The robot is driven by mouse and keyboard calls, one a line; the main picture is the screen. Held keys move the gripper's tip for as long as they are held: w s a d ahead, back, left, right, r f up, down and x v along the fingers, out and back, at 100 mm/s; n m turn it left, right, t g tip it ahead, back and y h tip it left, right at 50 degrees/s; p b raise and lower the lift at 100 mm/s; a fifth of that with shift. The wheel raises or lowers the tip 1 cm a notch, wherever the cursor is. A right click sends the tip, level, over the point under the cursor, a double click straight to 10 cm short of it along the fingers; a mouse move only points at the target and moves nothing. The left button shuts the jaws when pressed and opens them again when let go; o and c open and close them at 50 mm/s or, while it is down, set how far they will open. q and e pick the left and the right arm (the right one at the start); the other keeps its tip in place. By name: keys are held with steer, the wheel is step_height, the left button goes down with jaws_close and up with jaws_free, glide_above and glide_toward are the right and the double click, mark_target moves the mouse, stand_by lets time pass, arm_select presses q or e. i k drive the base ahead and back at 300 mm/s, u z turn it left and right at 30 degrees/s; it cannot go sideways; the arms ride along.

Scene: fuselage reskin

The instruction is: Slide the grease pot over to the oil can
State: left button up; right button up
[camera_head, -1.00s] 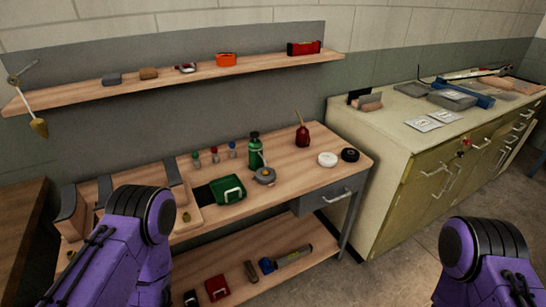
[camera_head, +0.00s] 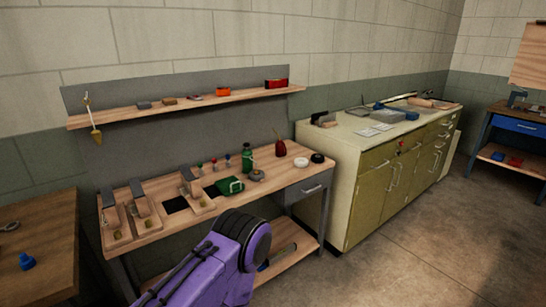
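The oil can looks to be the red can with a thin spout (camera_head: 281,148), upright near the back of the wooden workbench (camera_head: 228,205). I cannot tell for certain which thing is the grease pot. A small grey round thing (camera_head: 257,175) sits left of and in front of the red can, apart from it. A white round thing (camera_head: 301,162) and a black round thing (camera_head: 317,158) sit to its right. One purple link of my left arm shows at the bottom, covering the bench's lower front. Neither gripper is in view.
A green bottle (camera_head: 248,158) and a green case (camera_head: 229,186) stand left of the red can. Wooden holders (camera_head: 145,210) fill the bench's left end. A cream cabinet (camera_head: 345,180) adjoins on the right. A blue object (camera_head: 27,261) sits on the left table. The right floor is clear.

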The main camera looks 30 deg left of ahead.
mark_target(247, 155)
steer(key=z, duration=0.2)
steer(key=i, duration=2.1)
steer(key=u, duration=1.1)
steer(key=i, duration=0.75)
steer(key=u, duration=0.9)
